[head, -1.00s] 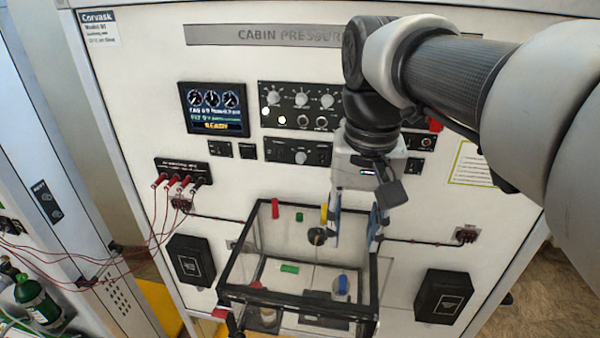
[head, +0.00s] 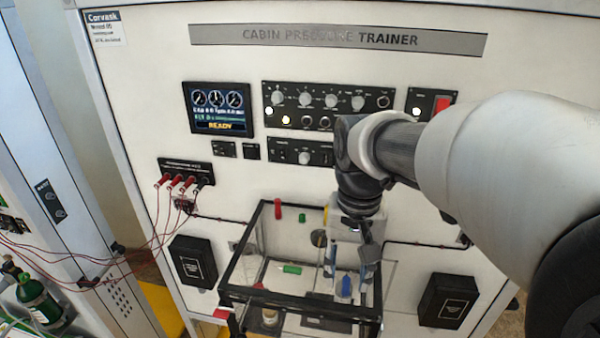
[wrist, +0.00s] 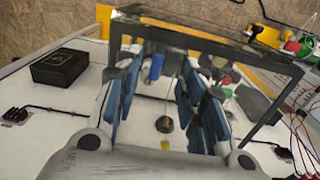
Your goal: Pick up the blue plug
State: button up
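The blue plug (head: 345,286) stands on the floor of the clear-walled, black-edged box (head: 300,305), toward its right side. It also shows as a blue cylinder in the wrist view (wrist: 157,67). My gripper (head: 349,268) is open, with its blue-padded fingers pointing down into the box above the plug. In the wrist view the fingers (wrist: 162,72) stand wide apart, and the plug shows in the gap, nearer the left finger. Nothing is held between the fingers. I cannot tell the exact height left between fingertips and plug.
A green plug (head: 291,268) lies in the box to the left. Red (head: 278,209) and green (head: 302,217) pieces are on the panel behind. The box's black rims surround my fingers closely. A black box (head: 447,300) is at right, and red cables (head: 150,225) hang at left.

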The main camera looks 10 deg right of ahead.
aim_at(346, 286)
jog(key=f, duration=0.3)
jog(key=w+f, duration=0.1)
jog(key=shift+d+f, duration=0.25)
jog(key=shift+f, duration=0.25)
jog(key=shift+s, duration=0.1)
jog(key=shift+c, duration=0.2)
grip_shut()
